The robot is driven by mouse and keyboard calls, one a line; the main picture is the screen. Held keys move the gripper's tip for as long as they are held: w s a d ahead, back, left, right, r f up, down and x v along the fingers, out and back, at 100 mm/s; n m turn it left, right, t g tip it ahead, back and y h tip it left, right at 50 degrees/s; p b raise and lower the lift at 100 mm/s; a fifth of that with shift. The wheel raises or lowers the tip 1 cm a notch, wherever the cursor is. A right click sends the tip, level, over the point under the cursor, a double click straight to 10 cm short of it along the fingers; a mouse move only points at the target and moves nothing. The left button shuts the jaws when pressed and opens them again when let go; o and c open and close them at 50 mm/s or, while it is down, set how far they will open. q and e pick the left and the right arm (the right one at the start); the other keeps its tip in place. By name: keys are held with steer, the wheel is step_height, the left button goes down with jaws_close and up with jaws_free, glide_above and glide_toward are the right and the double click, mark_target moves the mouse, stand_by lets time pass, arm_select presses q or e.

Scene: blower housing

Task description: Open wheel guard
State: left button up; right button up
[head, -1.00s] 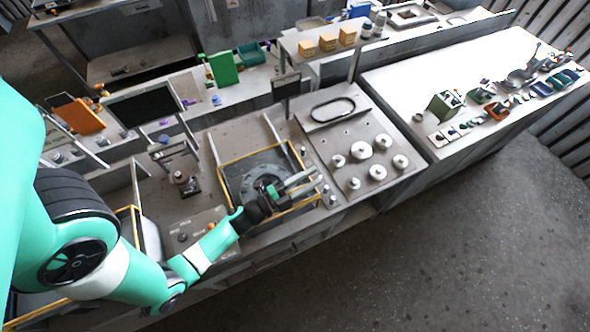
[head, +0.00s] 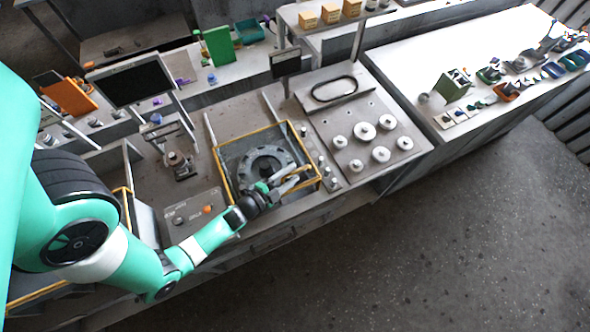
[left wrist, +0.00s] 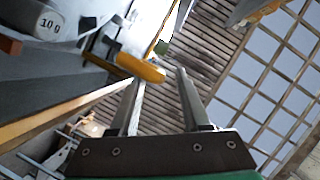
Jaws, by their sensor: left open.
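The wheel guard is a clear box with a yellow frame (head: 246,136) over a dark round wheel (head: 266,163) on the grey bench. It looks closed. My left gripper (head: 302,177) is at the guard's front right corner, its fingers open and pointing right. In the left wrist view the two open fingers (left wrist: 160,85) point up the picture. A yellow handle-like piece (left wrist: 140,67) shows by the left fingertip; I cannot tell whether it touches or lies between the fingers. A yellow edge bar (left wrist: 60,115) runs along the left. My right gripper is not in view.
Several round metal weights (head: 365,131) stand on a panel right of the guard. A control box with an orange button (head: 208,210) is to its left. A dark screen (head: 285,63) stands behind. Open floor (head: 420,250) lies in front of the bench.

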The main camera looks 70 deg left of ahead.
arm_select(q)
steer(key=shift+x, duration=1.15)
jaws_close()
stand_by(0.5)
